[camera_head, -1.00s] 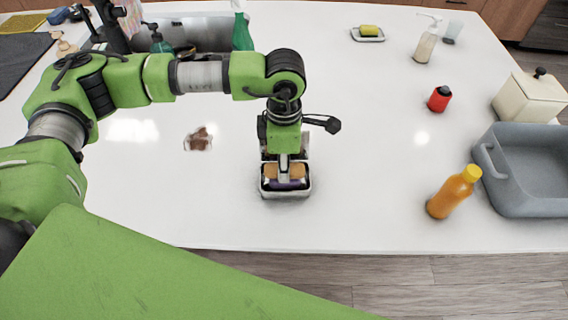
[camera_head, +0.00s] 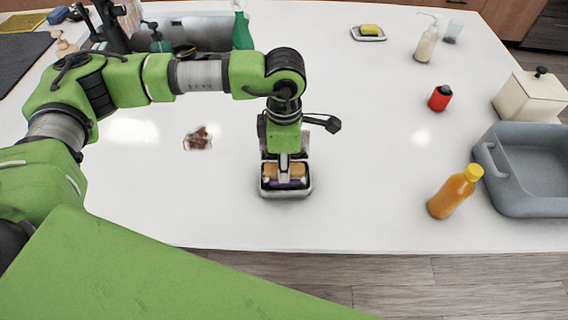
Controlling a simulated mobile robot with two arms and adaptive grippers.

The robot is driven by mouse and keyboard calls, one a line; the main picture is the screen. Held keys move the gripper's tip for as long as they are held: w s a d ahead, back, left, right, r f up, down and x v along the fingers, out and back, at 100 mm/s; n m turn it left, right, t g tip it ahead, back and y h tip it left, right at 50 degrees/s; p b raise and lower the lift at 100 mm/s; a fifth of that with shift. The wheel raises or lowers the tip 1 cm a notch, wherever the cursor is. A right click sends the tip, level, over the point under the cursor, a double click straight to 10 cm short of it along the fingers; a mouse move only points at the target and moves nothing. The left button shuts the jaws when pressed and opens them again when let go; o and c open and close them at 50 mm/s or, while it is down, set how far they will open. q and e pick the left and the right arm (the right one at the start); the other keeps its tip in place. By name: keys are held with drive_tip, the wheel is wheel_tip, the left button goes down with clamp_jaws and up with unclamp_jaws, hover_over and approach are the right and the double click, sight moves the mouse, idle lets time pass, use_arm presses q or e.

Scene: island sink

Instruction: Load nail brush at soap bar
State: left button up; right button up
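My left gripper (camera_head: 285,168) points straight down at the front middle of the white counter. A small orange-brown block shows on both sides of its fingers, and I take it to be the nail brush (camera_head: 298,170). The fingers appear shut on it. Just under the brush is a purple bar, which looks like the soap bar (camera_head: 286,184), in a light dish with a dark rim (camera_head: 288,194). The brush appears to touch the bar, but the gripper hides part of the contact. My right gripper is out of view.
A brown stain (camera_head: 198,138) lies left of the dish. An orange bottle (camera_head: 454,190), a grey basin (camera_head: 530,170), a red container (camera_head: 440,98) and a cream canister (camera_head: 530,96) stand to the right. A yellow block on a dish (camera_head: 369,30) is at the back. Counter around the soap is clear.

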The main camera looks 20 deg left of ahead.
use_arm(q)
drive_tip(key=shift+s+f+b, duration=0.15)
drive_tip(key=shift+b, duration=0.15)
idle(1.1)
drive_tip(key=shift+r+p, duration=0.4)
drive_tip(key=shift+r, duration=0.55)
drive_tip(key=shift+r+p, duration=0.85)
drive_tip(key=shift+r, duration=1.85)
